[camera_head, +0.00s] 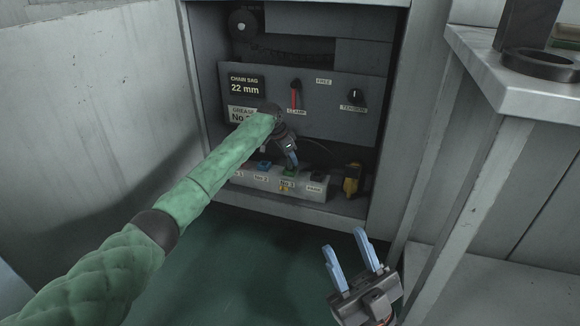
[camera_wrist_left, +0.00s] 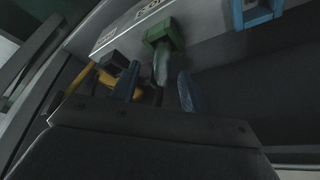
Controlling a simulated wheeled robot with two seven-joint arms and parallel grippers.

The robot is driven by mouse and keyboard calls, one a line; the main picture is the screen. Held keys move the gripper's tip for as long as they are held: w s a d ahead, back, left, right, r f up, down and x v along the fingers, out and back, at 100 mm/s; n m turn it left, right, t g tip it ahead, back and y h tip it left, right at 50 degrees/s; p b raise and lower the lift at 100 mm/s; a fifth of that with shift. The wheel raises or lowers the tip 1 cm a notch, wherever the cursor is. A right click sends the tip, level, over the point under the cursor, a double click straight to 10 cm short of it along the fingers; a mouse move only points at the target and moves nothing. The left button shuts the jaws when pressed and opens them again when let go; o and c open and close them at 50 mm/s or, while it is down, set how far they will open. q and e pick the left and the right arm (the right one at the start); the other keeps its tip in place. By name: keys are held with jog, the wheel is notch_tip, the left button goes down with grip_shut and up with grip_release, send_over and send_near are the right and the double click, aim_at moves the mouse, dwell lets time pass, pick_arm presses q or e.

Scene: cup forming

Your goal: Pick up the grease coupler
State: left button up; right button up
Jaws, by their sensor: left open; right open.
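No part here is labelled as the grease coupler, so I cannot be sure which it is. A yellow and black fitting (camera_head: 351,179) stands at the right end of the row of ports, beside the PARK label. It also shows in the left wrist view (camera_wrist_left: 112,66), partly behind a finger. My left gripper (camera_head: 292,158) is inside the cabinet, open, in front of the green No 3 block (camera_head: 288,171). In the left wrist view, its fingers (camera_wrist_left: 157,88) stand either side of a greyish piece below the green block (camera_wrist_left: 165,35); contact is unclear. My right gripper (camera_head: 354,262) is open and empty, outside the cabinet.
The white port strip (camera_head: 240,178) carries a blue block (camera_head: 264,165) to the left of the green one. A panel with a red lever (camera_head: 295,93) and a tension knob (camera_head: 355,97) is above. Cabinet walls bound both sides. A shelf (camera_head: 480,50) stands at right.

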pick_arm(q)
jog(key=shift+c, duration=0.3)
grip_shut()
jog(key=shift+r, duration=0.15)
